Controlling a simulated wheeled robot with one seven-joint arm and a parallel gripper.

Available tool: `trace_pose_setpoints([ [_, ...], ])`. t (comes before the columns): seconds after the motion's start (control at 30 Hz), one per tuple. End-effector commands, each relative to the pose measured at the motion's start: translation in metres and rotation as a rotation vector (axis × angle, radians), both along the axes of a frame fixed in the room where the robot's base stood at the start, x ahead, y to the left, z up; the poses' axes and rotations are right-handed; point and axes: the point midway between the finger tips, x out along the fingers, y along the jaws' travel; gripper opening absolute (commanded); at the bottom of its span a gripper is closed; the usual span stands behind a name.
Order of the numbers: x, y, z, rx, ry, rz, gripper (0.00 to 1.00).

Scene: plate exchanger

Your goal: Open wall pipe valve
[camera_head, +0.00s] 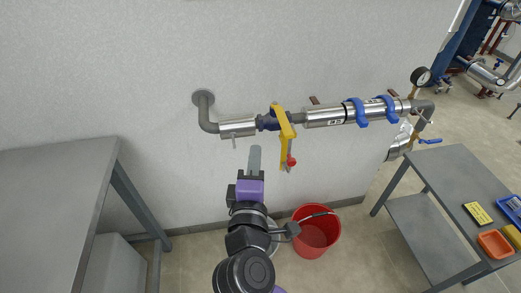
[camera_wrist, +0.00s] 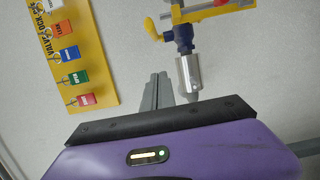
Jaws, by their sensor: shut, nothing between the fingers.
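The wall pipe (camera_head: 340,113) runs across the wall, with a valve in its left part. The valve has a blue body (camera_head: 267,122) and a long yellow handle (camera_head: 285,122) lying crosswise to the pipe. A small red piece (camera_head: 291,161) hangs near the handle's lower end. In the wrist view the blue valve body (camera_wrist: 184,36) and yellow handle (camera_wrist: 205,14) are at the upper right, cut by the frame edge. My gripper (camera_head: 255,150) is shut and empty, pointing at the wall below and left of the handle, apart from it. Its fingers also show in the wrist view (camera_wrist: 157,90).
A yellow lockout board (camera_wrist: 78,45) with several coloured tags shows in the wrist view. A red bucket (camera_head: 316,236) stands on the floor below the pipe. Grey tables stand left (camera_head: 60,190) and right (camera_head: 440,180). A gauge (camera_head: 420,76) sits at the pipe's right end.

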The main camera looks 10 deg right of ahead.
Motion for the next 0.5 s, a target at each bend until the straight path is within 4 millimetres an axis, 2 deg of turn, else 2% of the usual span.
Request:
trace_pose_setpoints([
  [0.4,0.079,-0.02,0.002,0.001,0.001,-0.001,0.0],
  [0.5,0.078,-0.036,0.002,0.001,0.003,-0.002,0.0],
])
